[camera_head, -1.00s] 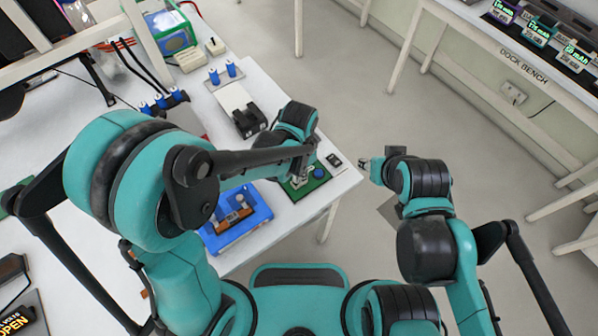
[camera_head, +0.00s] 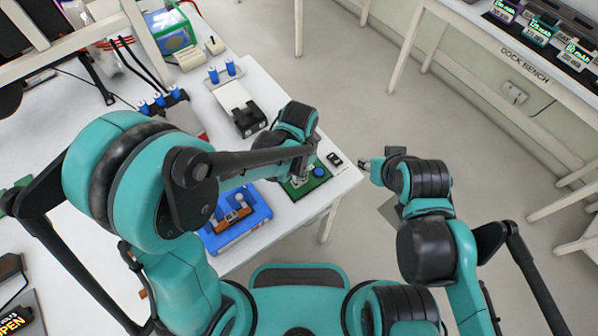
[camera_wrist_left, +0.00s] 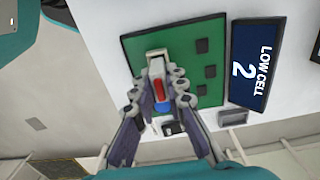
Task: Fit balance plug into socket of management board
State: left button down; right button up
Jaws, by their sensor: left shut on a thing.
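The green management board (camera_wrist_left: 205,45) lies on the white table in the left wrist view. It also shows in the head view (camera_head: 296,190), partly covered by my left gripper (camera_head: 302,178). In the left wrist view my left gripper (camera_wrist_left: 158,88) is shut on a small pale plug with a red part (camera_wrist_left: 158,90), at the board's lower left area. My right gripper (camera_head: 370,168) is off the table's right edge, too small to tell open or shut.
A display reading "LOW CELL 2" (camera_wrist_left: 255,65) stands beside the board. A blue tray (camera_head: 238,240) lies near it on the table. A black-and-white device (camera_head: 243,108) and blue cells (camera_head: 222,72) are farther back. The floor (camera_head: 345,90) right of the table is clear.

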pick_arm(q)
jog(key=shift+f+b, duration=0.5)
jog(key=shift+f, duration=0.1)
jog(key=shift+r, duration=0.1)
jog(key=shift+r+p, duration=0.55)
jog(key=shift+r, duration=0.1)
dwell(1.5)
jog(key=shift+f+b, duration=0.75)
jog(key=shift+b, duration=0.15)
jog(key=c, duration=1.5)
grip_release()
jog(key=shift+o, duration=0.2)
